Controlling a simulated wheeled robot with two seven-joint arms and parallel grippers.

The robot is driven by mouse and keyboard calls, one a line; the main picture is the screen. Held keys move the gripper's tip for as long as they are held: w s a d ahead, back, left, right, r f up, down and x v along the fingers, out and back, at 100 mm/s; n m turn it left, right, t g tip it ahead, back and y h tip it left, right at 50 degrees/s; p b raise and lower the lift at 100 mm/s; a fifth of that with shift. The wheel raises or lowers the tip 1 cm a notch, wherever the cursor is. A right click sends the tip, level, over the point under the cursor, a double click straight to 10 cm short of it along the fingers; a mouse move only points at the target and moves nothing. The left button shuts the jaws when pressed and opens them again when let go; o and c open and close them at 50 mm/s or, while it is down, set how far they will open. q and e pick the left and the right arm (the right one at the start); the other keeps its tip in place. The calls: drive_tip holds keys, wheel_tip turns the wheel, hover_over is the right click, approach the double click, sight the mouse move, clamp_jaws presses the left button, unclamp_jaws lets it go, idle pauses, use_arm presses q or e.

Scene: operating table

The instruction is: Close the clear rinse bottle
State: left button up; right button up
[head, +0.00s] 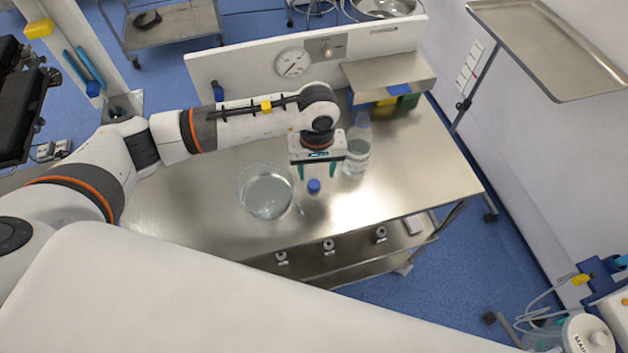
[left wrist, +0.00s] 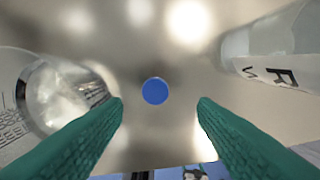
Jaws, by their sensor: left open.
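The clear rinse bottle (head: 357,158) stands upright on the steel table, just right of my left gripper. In the left wrist view its lettered side (left wrist: 270,65) shows at the upper right. A round blue cap (head: 314,186) is seen below my left gripper, apart from the bottle; it also shows in the left wrist view (left wrist: 154,91). My left gripper (head: 316,174) points down above the cap, with its green fingers spread on either side and nothing between them. Whether the cap touches the table is hard to tell. My right gripper is not in view.
A clear round vessel (head: 265,192) stands on the steel table (head: 195,210), left of the gripper. A raised steel shelf (head: 390,70) with blue, green and yellow items stands behind the bottle. The table's right part is clear. A steel tray (head: 548,40) is at the upper right.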

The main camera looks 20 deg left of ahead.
sight(314, 183)
use_arm(q)
drive_tip(key=shift+f+p, duration=0.3)
drive_tip(key=shift+p, duration=0.05)
drive_tip(key=f, duration=0.1)
drive_tip(key=f+p, duration=0.1)
drive_tip(key=f, duration=0.1)
drive_tip(key=shift+a+f+p, duration=0.3)
drive_tip(key=shift+p, duration=0.05)
drive_tip(key=shift+f, duration=0.55)
drive_tip(key=c, duration=1)
